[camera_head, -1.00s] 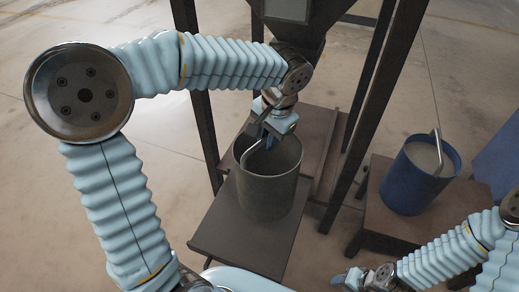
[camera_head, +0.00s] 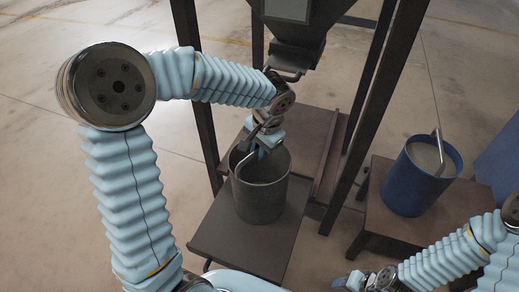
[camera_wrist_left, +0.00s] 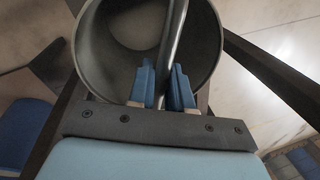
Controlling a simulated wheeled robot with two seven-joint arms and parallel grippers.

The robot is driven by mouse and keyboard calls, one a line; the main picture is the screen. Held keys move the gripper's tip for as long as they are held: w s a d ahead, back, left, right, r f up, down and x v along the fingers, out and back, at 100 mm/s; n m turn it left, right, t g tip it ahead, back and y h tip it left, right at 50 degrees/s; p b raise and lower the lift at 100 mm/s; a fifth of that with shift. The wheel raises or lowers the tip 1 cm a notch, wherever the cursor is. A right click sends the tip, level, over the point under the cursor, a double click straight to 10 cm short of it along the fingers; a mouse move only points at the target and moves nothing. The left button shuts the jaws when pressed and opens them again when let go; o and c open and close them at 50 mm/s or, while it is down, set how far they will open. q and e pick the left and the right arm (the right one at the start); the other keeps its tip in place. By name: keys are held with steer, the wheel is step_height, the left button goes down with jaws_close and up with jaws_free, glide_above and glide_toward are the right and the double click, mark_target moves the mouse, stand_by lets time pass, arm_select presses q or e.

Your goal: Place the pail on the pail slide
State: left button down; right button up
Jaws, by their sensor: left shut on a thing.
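The dark grey-green pail (camera_head: 260,202) stands upright over the front part of the dark flat pail slide (camera_head: 222,240). Whether its bottom touches the slide is hard to tell. My left gripper (camera_head: 260,149) is at the pail's mouth, shut on its bar handle. In the left wrist view, the blue fingers (camera_wrist_left: 162,85) are on both sides of the metal handle (camera_wrist_left: 174,35), and the open pail (camera_wrist_left: 104,48) looks empty. My right gripper (camera_head: 352,282) is low in the head view, apart from the pail; its jaws are too small to read.
A hopper (camera_head: 297,45) hangs above and behind the pail, between dark frame posts (camera_head: 385,85). A blue pail (camera_head: 408,185) filled with grey material stands on a brown stand (camera_head: 382,222) at the right. Open concrete floor lies at the left.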

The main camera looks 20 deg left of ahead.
arm_select(q)
steer(key=c, duration=1)
jaws_free()
steer(key=shift+f, duration=0.1)
steer(key=shift+c, duration=0.2)
steer(key=shift+r, duration=0.35)
step_height(320, 180, up, 11)
steer(key=d+p, duration=0.1)
steer(key=d, duration=0.1)
steer(key=shift+s+r, duration=0.2)
steer(key=shift+s, duration=0.2)
steer(key=shift+d, duration=0.1)
